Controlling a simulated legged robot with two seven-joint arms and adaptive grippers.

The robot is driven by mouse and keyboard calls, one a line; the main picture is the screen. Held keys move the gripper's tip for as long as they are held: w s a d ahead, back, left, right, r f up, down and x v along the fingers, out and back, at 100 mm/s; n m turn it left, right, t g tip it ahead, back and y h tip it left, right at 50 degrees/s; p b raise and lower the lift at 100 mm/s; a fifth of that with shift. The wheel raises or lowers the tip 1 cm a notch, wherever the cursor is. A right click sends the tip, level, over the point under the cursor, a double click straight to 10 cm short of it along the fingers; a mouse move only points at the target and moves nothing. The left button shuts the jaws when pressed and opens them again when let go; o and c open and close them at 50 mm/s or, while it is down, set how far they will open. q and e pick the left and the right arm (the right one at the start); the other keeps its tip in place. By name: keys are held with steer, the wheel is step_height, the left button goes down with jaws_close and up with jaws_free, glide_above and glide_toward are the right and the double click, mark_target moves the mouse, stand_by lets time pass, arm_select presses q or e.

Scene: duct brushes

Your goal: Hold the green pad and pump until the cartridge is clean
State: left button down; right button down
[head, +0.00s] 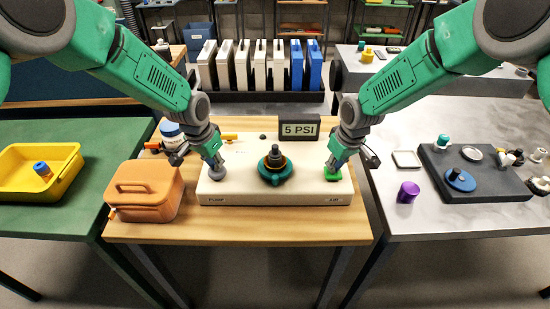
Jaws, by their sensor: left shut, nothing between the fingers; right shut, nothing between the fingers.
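A cream base unit (245,190) lies on the wooden table. Its middle holds a dark cartridge (275,156) standing upright in a teal ring (274,173). The green pad (333,173) is at the unit's right end. My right gripper (334,166) is shut and empty, with its tips at the top of the green pad. A display (299,128) behind the unit reads 5 PSI.
An orange lidded box (145,192) stands at the table's left. A yellow bin (68,160) holding a blue-and-orange item is on the green table. The right table has a dark tray (440,172) and a purple cylinder (408,192). The wooden table's front strip is clear.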

steer(key=shift+f, duration=0.1)
arm_select(q)
steer(key=shift+r, duration=0.95)
steer(key=shift+f, duration=1.1)
steer(key=shift+r, duration=1.2)
step_height(320, 180, up, 7)
stand_by(0.4)
